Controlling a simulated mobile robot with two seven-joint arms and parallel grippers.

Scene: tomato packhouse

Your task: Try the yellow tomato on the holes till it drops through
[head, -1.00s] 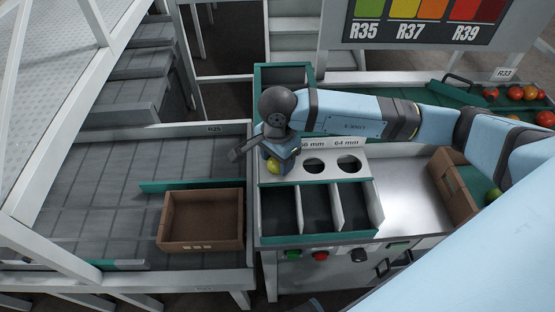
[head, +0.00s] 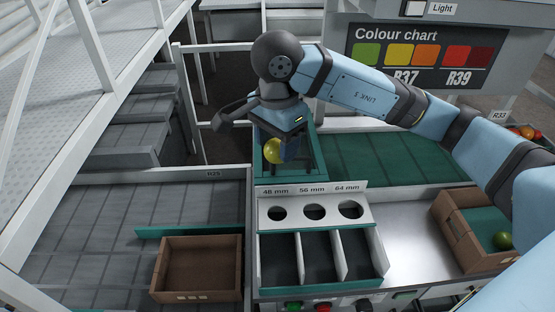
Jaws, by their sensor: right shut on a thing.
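My right gripper (head: 283,152) is shut on the yellow tomato (head: 272,151). It holds it in the air, and in the picture the tomato shows above the hole plate (head: 332,213), in front of the green tray behind it. The plate has three round holes labelled 48 mm (head: 276,212), 56 mm (head: 314,212) and 64 mm (head: 351,210). All three holes are uncovered and look empty. Below them are three dark compartments with white dividers, which look empty. My left gripper is not in view.
An empty brown box (head: 200,264) stands on the grey roller belt at the left. A bare metal top (head: 410,226) lies between plate and right box. Several tomatoes lie far right.

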